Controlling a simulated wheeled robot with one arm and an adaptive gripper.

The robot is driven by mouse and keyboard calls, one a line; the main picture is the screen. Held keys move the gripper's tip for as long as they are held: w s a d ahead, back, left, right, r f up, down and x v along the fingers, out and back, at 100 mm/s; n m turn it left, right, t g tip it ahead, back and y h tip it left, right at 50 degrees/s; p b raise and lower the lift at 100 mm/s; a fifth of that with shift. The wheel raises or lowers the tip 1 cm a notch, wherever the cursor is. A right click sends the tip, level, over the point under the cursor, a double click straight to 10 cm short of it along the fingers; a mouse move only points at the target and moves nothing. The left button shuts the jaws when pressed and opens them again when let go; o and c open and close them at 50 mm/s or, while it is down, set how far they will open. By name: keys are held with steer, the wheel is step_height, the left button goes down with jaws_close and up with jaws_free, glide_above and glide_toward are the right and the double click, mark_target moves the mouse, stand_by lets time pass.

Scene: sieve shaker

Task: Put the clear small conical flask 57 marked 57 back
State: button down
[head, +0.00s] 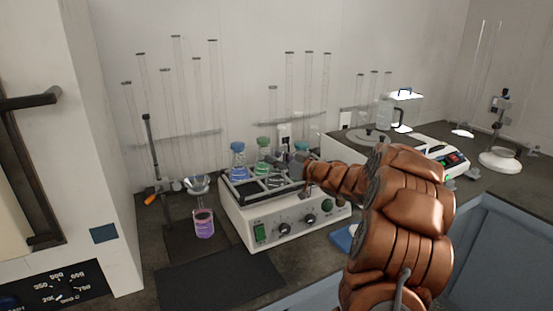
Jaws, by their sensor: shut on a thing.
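The clear small conical flask (275,181) shows faintly at the front of the rack on the white shaker (288,222). My gripper (286,171) reaches in from the right and is shut on the flask, its fingers low over the rack. The gripper and arm hide part of the flask, and I cannot read the mark 57. I cannot tell whether the flask's base touches the platform. A blue-filled flask (238,168) and a green-filled flask (264,154) stand in the back of the rack.
A dark mat (222,283) lies clear in front. A second white device (400,152) stands behind my arm at right. Tall glass tubes line the wall.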

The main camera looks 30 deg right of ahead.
steer(key=shift+f, duration=0.15)
steer(key=c, duration=0.7)
jaws_free()
steer(key=b+v, duration=0.1)
steer(key=v, duration=1.1)
steer(key=shift+s, duration=0.1)
